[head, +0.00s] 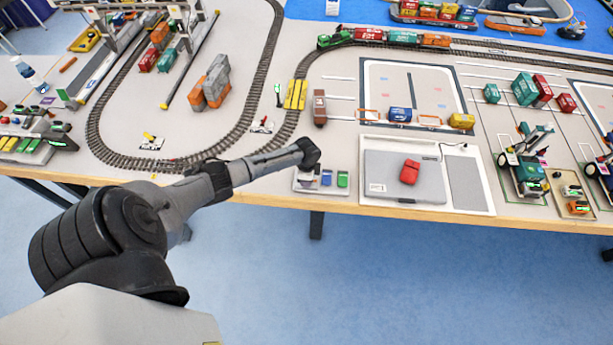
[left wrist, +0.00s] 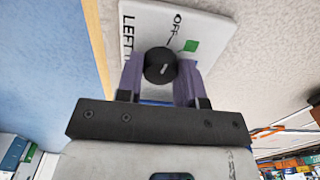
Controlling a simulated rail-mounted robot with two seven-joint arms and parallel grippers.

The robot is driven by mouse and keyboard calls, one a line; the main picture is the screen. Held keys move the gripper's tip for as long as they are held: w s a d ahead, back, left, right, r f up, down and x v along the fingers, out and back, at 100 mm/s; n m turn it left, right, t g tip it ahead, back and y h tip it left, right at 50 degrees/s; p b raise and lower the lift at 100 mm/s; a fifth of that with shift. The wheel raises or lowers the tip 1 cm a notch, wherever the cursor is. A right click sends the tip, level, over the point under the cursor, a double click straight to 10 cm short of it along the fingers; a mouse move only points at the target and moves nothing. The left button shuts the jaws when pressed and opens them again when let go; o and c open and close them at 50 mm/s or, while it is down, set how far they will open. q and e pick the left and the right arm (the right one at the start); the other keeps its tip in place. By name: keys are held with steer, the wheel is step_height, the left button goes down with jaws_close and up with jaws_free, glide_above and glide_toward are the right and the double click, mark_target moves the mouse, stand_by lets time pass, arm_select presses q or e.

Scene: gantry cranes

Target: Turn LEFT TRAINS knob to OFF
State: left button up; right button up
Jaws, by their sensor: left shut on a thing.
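The LEFT TRAINS knob (left wrist: 160,65) is a round black knob with a short white mark. It sits on a white panel (left wrist: 150,18) printed with "LEFT" and "OFF"; the rest of the lettering is cut off or hidden. I cannot tell exactly which label the mark points at. My left gripper (left wrist: 160,72) has its two purple-grey fingers on either side of the knob, shut on it. In the head view my left arm reaches over the small panel (head: 318,190) at the table's front edge, and its wrist hides the knob. My right gripper is not in view.
A white tray (head: 480,205) with a red block (head: 410,172) is right of the panel. Train track (head: 262,75) curves behind my arm. The table's wooden front edge (head: 400,212) is close.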

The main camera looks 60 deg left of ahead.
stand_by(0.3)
arm_select(q)
steer(key=o, duration=0.9)
steer(key=shift+r, duration=0.15)
step_height(320, 180, up, 14)
steer(key=shift+f+p, duration=0.25)
steer(key=shift+p, duration=0.85)
